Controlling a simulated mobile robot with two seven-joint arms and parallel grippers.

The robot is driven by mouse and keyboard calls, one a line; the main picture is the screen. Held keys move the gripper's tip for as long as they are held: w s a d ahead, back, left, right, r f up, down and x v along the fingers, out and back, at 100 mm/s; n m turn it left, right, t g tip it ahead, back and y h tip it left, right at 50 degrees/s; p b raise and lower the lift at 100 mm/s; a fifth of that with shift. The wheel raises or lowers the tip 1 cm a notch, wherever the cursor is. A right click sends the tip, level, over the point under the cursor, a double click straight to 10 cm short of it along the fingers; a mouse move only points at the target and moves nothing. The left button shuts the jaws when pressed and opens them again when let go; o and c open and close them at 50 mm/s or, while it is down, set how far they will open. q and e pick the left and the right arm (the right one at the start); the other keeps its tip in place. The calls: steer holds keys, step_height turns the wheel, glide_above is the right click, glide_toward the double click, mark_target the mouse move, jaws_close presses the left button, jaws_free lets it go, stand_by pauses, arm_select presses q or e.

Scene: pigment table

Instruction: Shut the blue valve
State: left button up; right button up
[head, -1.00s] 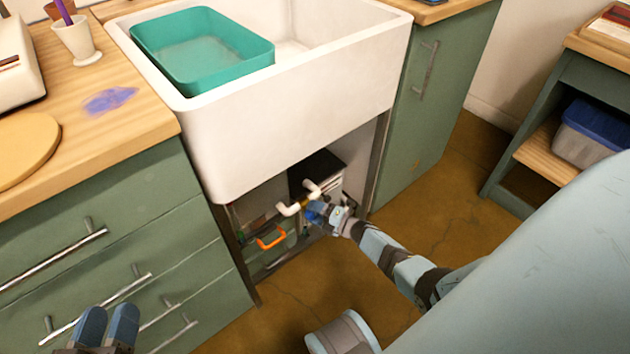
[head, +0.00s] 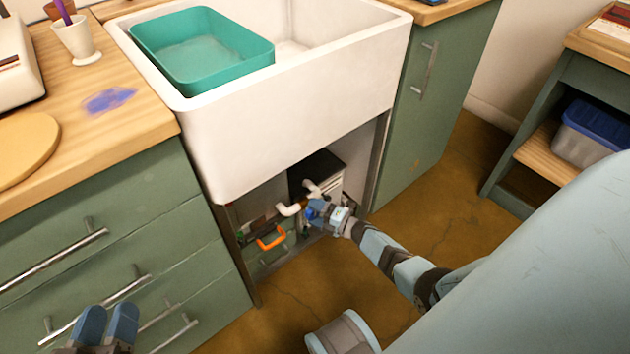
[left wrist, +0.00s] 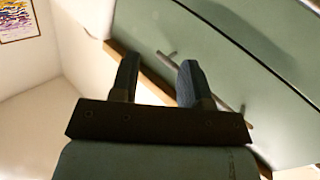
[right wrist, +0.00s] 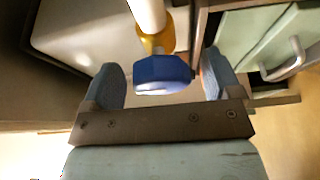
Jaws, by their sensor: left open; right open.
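The blue valve (right wrist: 162,72) is a blue faceted knob on a brass collar (right wrist: 157,42) at the end of a white pipe (right wrist: 147,14). In the right wrist view it sits between the two fingers of my right gripper (right wrist: 163,82), which is open, with gaps on both sides. In the head view my right gripper (head: 318,212) is under the sink by the white pipe (head: 289,209) and mostly hides the valve. My left gripper (head: 107,324) is open and empty in front of the drawers; it also shows in the left wrist view (left wrist: 157,80).
The white sink (head: 290,130) overhangs the opening, with a teal tub (head: 245,65) in it. An orange handle (head: 270,238) is left of my right gripper. Green drawers (head: 180,250) and a green cabinet (head: 430,125) flank the opening. Floor in front is partly free.

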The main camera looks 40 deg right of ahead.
arm_select(q)
steer(key=r+t+p, duration=0.1)
steer(key=r, duration=0.1)
steer(key=r+t+p, duration=0.1)
steer(key=r+p, duration=0.1)
steer(key=r, duration=0.1)
steer(key=shift+a+r+n+p, duration=0.2)
steer(key=shift+r+n+p, duration=0.05)
steer(key=shift+n+p, duration=0.05)
arm_select(e)
steer(key=v, duration=1.3)
steer(key=shift+s, duration=0.35)
steer(key=shift+d+f, duration=0.1)
steer(key=shift+d, duration=0.1)
